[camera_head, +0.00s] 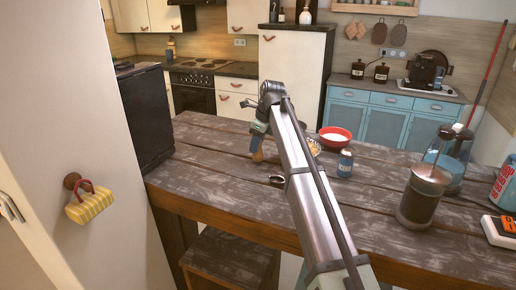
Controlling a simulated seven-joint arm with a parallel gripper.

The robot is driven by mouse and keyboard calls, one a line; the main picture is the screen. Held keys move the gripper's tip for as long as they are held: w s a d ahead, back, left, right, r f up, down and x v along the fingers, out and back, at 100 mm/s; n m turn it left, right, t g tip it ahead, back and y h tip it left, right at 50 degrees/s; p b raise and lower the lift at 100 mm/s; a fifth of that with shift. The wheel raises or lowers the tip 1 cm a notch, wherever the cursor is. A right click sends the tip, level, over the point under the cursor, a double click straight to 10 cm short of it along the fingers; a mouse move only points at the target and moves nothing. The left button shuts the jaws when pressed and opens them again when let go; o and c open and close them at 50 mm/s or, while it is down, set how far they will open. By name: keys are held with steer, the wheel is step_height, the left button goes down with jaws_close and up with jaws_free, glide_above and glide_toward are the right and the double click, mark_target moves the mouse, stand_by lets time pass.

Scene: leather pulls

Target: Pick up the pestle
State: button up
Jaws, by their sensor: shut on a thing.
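My gripper (259,133) is over the left part of the wooden table, at the far end of my arm. It is shut on a small brownish, upright thing (257,149), which I take to be the pestle. Its lower end is close to the table top; I cannot tell whether it touches. The jaws hide its upper part, and it is too small to see in detail.
On the table (206,178), a red bowl (335,138) with white contents and a blue jar (345,164) stand right of my arm. A French press (424,194) and glass pitcher (450,160) stand farther right. A dark appliance (147,117) borders the left.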

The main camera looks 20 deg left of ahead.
jaws_close()
step_height(320, 180, up, 10)
stand_by(0.4)
stand_by(0.4)
steer(key=w+d+r, duration=0.1)
steer(key=w+d, duration=0.1)
steer(key=d, duration=0.4)
steer(key=w+d+r+t, duration=0.1)
steer(key=w+d, duration=0.1)
steer(key=d, duration=0.5)
steer(key=shift+d+r+t, duration=0.25)
steer(key=shift+d+t, duration=0.05)
